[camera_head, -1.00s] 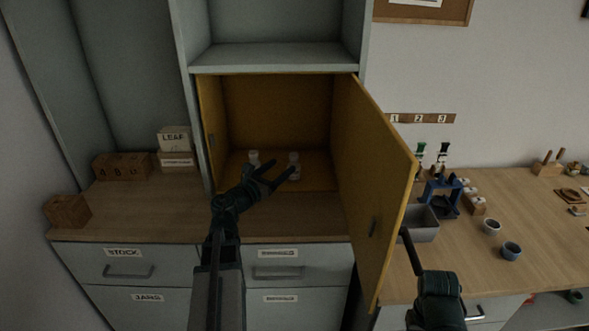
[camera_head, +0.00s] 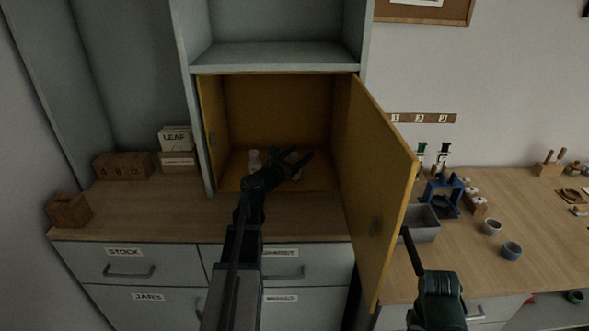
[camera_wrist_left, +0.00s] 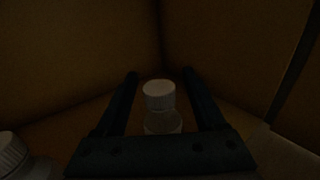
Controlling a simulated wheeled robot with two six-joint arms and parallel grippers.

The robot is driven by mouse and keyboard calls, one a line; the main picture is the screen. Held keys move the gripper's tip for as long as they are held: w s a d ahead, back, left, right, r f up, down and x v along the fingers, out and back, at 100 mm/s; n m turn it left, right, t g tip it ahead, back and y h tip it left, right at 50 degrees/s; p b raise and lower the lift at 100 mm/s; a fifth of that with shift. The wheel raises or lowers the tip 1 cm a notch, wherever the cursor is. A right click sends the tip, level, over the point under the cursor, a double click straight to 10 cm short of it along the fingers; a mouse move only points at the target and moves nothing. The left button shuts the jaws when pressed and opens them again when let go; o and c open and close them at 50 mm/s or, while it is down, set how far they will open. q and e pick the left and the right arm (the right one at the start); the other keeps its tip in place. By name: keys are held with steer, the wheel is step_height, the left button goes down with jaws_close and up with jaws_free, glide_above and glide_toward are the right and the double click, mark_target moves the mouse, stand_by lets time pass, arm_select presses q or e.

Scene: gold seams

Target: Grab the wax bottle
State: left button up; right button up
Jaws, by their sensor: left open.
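Two small bottles with pale caps stand inside the open yellow cabinet; the labels are too dark to read, so I cannot tell which is the wax bottle. One bottle (camera_head: 254,160) stands to the left of my left gripper (camera_head: 303,163); its white cap (camera_wrist_left: 11,154) also shows at the left wrist view's lower left. The other bottle (camera_wrist_left: 159,112) is between the open fingers of my left gripper (camera_wrist_left: 160,74) in the wrist view, its lower part hidden by the gripper body. In the head view the gripper mostly covers it. My right gripper (camera_head: 437,295) is low at the right.
The yellow cabinet door (camera_head: 375,180) stands open to the right of my left arm. The cabinet's side wall (camera_head: 207,130) bounds the left. A grey tray (camera_head: 424,222) and small cups are on the right counter. Wooden boxes (camera_head: 124,166) stand at the left.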

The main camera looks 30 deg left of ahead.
arm_select(q)
steer(key=shift+w, duration=0.4)
steer(key=shift+s, duration=0.1)
jaws_close()
steer(key=shift+r, duration=0.1)
step_height(320, 180, up, 10)
steer(key=p, duration=1)
